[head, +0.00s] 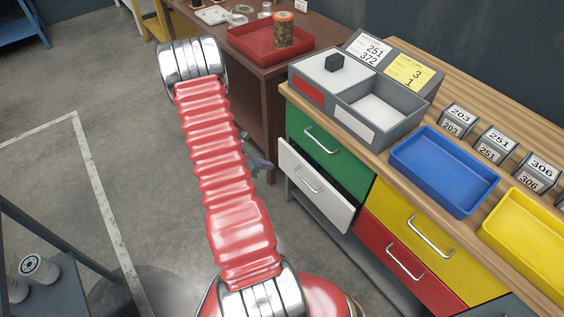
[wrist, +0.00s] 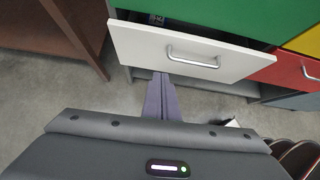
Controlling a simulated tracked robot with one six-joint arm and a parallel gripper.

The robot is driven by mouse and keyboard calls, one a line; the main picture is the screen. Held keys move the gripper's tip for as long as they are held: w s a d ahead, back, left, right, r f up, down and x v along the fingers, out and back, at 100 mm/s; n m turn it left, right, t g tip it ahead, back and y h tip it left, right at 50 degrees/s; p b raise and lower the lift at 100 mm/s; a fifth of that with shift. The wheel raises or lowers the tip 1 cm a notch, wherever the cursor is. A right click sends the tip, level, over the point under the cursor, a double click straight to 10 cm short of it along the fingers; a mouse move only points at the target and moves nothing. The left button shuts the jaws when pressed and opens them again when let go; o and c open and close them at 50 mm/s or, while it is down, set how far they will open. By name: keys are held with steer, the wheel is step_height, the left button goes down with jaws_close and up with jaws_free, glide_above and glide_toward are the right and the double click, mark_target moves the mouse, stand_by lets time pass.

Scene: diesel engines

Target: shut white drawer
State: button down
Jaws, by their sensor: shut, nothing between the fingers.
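The white drawer (head: 312,190) sits below the green drawer (head: 325,150) at the left end of the bench. It stands pulled out, with its front ahead of the green one. In the wrist view its white front (wrist: 150,45) has a silver handle (wrist: 192,58), and a strip of its inside with dark contents shows behind the front. My gripper (wrist: 161,78) is shut and empty, its fingertips at the lower edge of the drawer front, left of the handle. I cannot tell if they touch it. In the head view my gripper (head: 262,164) is partly hidden by my arm.
Yellow (head: 405,225) and red (head: 385,250) drawers stand to the right. A blue tray (head: 445,170), a yellow tray (head: 530,230) and a grey two-part box (head: 385,125) lie on the bench top. A brown table (head: 265,75) stands close on the left. Floor is clear in front.

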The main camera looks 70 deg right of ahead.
mark_target(298, 159)
steer(key=a+f+n+g+h, duration=0.2)
steer(key=a+f+g+h, duration=0.15)
steer(key=f, duration=1.05)
step_height(298, 159, up, 6)
steer(key=d+m+g+h, duration=0.1)
steer(key=m+g+h, duration=0.1)
steer(key=h, duration=0.2)
steer(key=shift+w+d+r, duration=0.25)
steer(key=shift+w, duration=0.2)
steer(key=shift+s+d, duration=0.1)
steer(key=x, duration=1.3)
steer(key=shift+s+d, duration=0.2)
steer(key=shift+d, duration=0.15)
steer(key=shift+d, duration=0.1)
